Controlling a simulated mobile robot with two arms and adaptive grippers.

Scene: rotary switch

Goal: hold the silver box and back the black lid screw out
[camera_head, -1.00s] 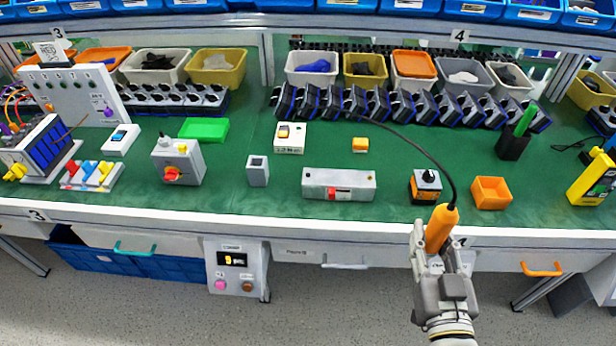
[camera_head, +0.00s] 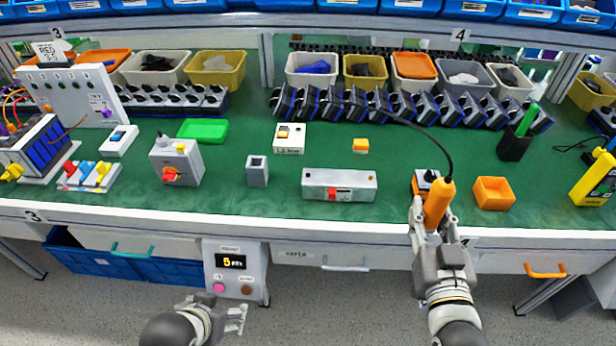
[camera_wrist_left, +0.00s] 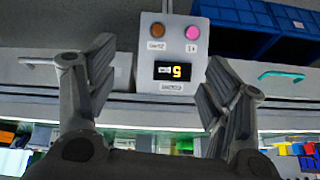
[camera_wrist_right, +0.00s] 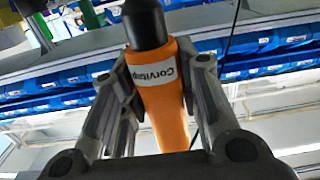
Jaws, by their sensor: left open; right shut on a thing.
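A silver-grey box (camera_head: 184,166) with a red rotary knob (camera_head: 170,174) on its front stands on the left half of the green bench top. A small dark and silver piece shows on its top; I cannot tell whether it is a black lid screw. My right gripper (camera_head: 432,215) is shut on an orange corded screwdriver (camera_head: 438,203), over the bench's front edge at the right; its black nose shows in the right wrist view (camera_wrist_right: 147,22). My left gripper (camera_head: 238,318) is open and empty, in front of and below the bench edge; its spread fingers show in the left wrist view (camera_wrist_left: 155,95).
A long silver box (camera_head: 340,185) with a red switch and a small grey block (camera_head: 257,171) stand mid-bench. A counter panel (camera_head: 234,268) hangs below the edge.

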